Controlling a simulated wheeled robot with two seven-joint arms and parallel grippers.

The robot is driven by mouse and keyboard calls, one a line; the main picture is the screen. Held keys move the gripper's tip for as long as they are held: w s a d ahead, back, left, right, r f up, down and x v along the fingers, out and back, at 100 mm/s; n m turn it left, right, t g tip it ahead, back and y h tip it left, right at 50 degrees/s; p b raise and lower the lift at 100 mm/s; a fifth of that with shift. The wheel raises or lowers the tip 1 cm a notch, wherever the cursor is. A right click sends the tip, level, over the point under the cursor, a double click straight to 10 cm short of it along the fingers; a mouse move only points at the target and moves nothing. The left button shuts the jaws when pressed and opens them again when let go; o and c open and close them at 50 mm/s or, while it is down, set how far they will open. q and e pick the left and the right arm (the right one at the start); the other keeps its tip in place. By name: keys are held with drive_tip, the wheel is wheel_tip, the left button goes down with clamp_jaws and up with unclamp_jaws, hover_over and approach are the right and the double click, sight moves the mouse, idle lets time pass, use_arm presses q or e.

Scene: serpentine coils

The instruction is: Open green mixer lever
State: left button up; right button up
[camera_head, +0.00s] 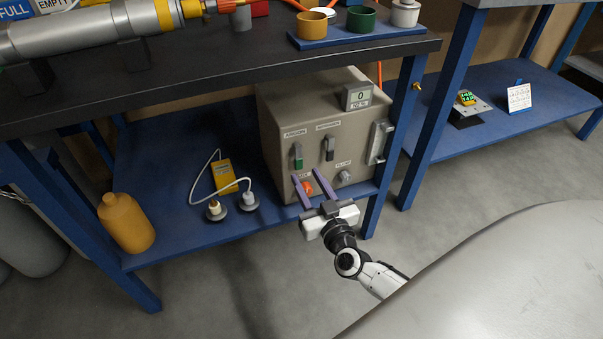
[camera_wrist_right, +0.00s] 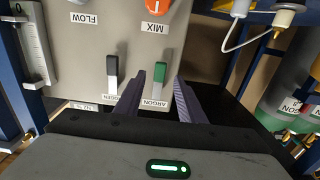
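The mixer is a beige box on the lower shelf. Its green lever (camera_head: 297,157), labelled ARGON, is on the front panel at the left. The green lever also shows in the right wrist view (camera_wrist_right: 159,80), where the picture is upside down. My right gripper (camera_head: 312,174) is open and empty, with its two purple fingers pointing at the panel just below the levers. My left gripper is not in view.
A dark lever (camera_head: 330,148) is right of the green one. An orange MIX knob (camera_head: 307,188) sits below, seen between the fingers. A FLOW knob (camera_head: 345,176) is to its right.

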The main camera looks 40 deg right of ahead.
sight(299, 166)
drive_tip(key=shift+b+x, duration=0.55)
drive_tip(key=shift+x, duration=1.85)
drive_tip(key=shift+c, duration=0.2)
clamp_jaws()
